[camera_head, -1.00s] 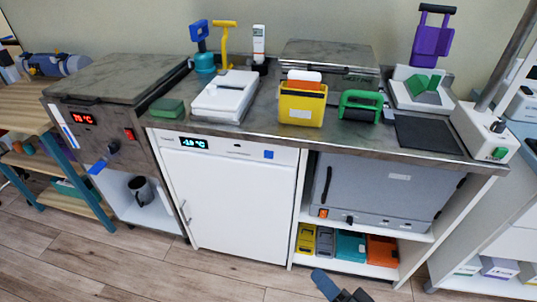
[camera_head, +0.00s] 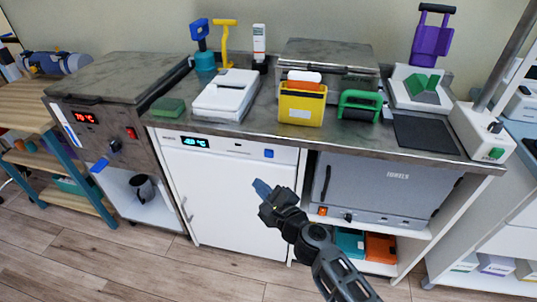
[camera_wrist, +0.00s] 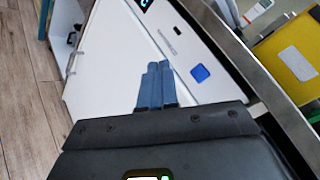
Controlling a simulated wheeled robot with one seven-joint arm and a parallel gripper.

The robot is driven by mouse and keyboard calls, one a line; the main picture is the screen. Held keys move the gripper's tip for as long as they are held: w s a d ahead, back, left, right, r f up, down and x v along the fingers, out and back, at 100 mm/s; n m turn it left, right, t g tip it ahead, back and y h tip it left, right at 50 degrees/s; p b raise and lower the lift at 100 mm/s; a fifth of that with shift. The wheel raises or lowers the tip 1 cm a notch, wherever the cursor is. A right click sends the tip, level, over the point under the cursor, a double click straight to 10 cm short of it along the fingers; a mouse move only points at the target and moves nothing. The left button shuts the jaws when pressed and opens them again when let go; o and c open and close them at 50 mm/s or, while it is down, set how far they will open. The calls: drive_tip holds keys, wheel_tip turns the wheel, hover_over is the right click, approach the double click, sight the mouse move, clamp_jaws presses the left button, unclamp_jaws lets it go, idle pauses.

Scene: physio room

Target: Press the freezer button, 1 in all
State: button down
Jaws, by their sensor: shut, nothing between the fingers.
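The white freezer (camera_head: 232,195) stands under the counter, with a lit display (camera_head: 195,142) at the left of its top panel. Its blue square button (camera_head: 269,153) is on the right of that panel. In the wrist view the button (camera_wrist: 200,73) is right of the fingertips and in plain sight. My gripper (camera_head: 262,188) is shut with nothing in it, its blue-grey fingers together. In the head view it is below the button, in front of the door. In the wrist view the fingertips (camera_wrist: 159,66) overlap the white front. They appear apart from the button.
The steel counter edge (camera_head: 330,150) runs above the freezer panel. A yellow box (camera_head: 302,105) and a white scale (camera_head: 228,95) stand on it. A grey oven (camera_head: 385,190) sits in the shelf to the right. A heater unit with a red display (camera_head: 85,117) is to the left.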

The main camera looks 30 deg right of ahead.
sight(269, 154)
idle(0.3)
drive_tip(key=shift+w+d+p, duration=0.4)
drive_tip(key=shift+w+d, duration=2.65)
drive_tip(key=shift+d, duration=0.1)
drive_tip(key=shift+w+d, duration=0.1)
drive_tip(key=shift+w+d, duration=0.2)
